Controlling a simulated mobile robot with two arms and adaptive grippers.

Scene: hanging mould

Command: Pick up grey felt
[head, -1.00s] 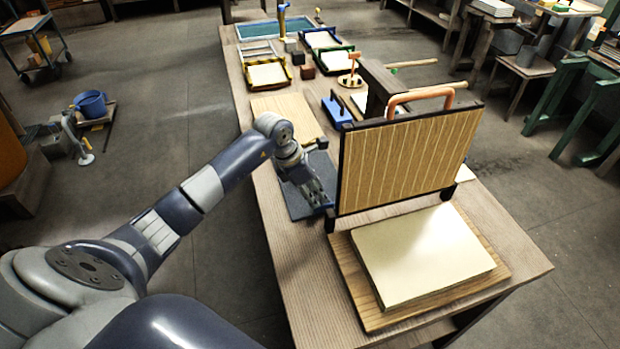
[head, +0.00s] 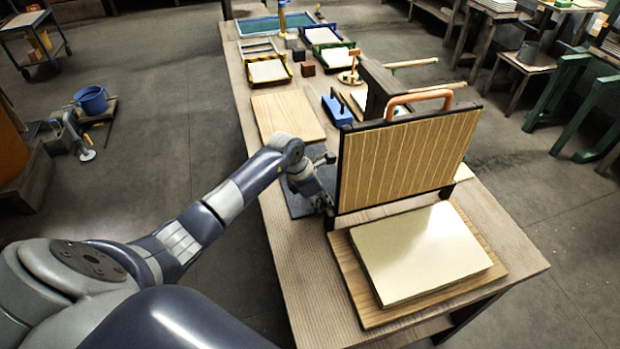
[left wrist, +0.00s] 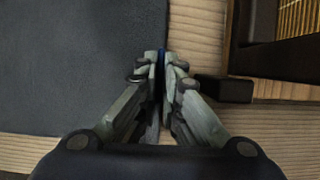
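The grey felt (left wrist: 75,55) is a flat dark sheet filling the upper left of the left wrist view. In the head view the grey felt (head: 297,207) lies on the table, left of the upright slatted mould, partly hidden by my left arm. My left gripper (head: 325,202) is low at the felt's right edge. In the left wrist view its fingers (left wrist: 162,60) are drawn together over that edge, with a thin blue strip between the tips. They look shut on the edge, but the pinched part is hidden. My right gripper is not in view.
The slatted mould (head: 400,165) with its copper handle stands close right of my left gripper, its dark foot (left wrist: 222,90) beside the fingers. A cream stack (head: 425,255) lies on a wooden board in front. Another board (head: 287,115) lies behind the felt.

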